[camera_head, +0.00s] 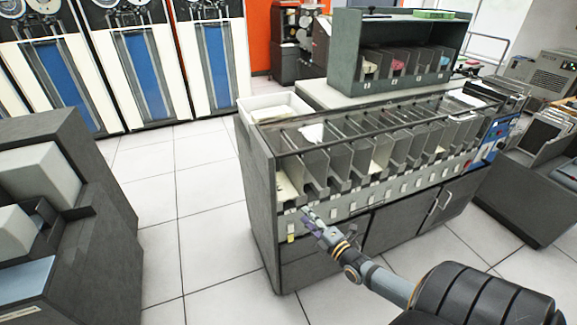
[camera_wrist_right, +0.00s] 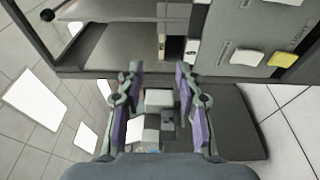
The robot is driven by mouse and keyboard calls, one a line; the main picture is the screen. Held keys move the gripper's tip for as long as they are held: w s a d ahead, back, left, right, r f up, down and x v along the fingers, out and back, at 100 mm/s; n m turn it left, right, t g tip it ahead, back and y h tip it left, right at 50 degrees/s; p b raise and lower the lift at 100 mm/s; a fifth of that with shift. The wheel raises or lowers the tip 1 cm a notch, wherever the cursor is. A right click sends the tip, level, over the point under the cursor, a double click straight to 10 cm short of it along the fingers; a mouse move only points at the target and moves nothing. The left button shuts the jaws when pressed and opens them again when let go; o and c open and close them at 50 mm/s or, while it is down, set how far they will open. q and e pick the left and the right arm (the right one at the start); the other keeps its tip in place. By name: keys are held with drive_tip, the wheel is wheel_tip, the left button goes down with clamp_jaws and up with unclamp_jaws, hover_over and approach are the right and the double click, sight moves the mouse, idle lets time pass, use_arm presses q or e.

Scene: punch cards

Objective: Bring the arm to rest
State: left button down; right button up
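My right arm comes in from the lower right in the head view. Its gripper (camera_head: 310,217) is just in front of the left end of the card sorter (camera_head: 267,215), near the lowest-left pockets. In the right wrist view the two purple-padded fingers of this gripper (camera_wrist_right: 158,78) stand apart with nothing held between them. The sorter's front, with a yellow label (camera_wrist_right: 281,60), fills the top of that view, beyond the fingertips. Pale cards (camera_head: 286,187) lie in the sorter's leftmost pocket. My left gripper is in neither view.
A grey-green card rack (camera_head: 345,60) stands behind the sorter, and a white bin (camera_head: 275,106) sits at its back left corner. A dark machine (camera_head: 100,240) stands at the left. Tape cabinets (camera_head: 145,60) line the back. Tiled floor (camera_head: 190,200) between them is clear.

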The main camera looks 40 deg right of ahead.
drive_tip(key=s+f+m+g+h+p, duration=0.1)
drive_tip(key=s+f+m+g, duration=0.55)
drive_tip(key=f, duration=0.75)
drive_tip(key=s+f+m+g+h+p, duration=0.1)
drive_tip(key=s+f+m+g+p, duration=0.2)
drive_tip(key=s+f, duration=0.8)
drive_tip(key=s+a+f+m+g, duration=0.2)
drive_tip(key=s+a+f, duration=0.2)
drive_tip(key=s, duration=0.3)
drive_tip(key=s+a+f+m+g, duration=0.3)
drive_tip(key=s+a+f, duration=0.1)
drive_tip(key=s+f, duration=0.1)
drive_tip(key=s+a+f+m+g+y, duration=0.1)
drive_tip(key=s+a+f+m+g, duration=0.1)
drive_tip(key=s, duration=0.6)
wheel_tip(320, 180, down, 4)
drive_tip(key=shift+s+a+r+m, duration=0.15)
drive_tip(key=shift+s+a+m, duration=0.3)
drive_tip(key=shift+a, duration=0.6)
drive_tip(key=shift+w+g, duration=0.1)
drive_tip(key=shift+g, duration=0.15)
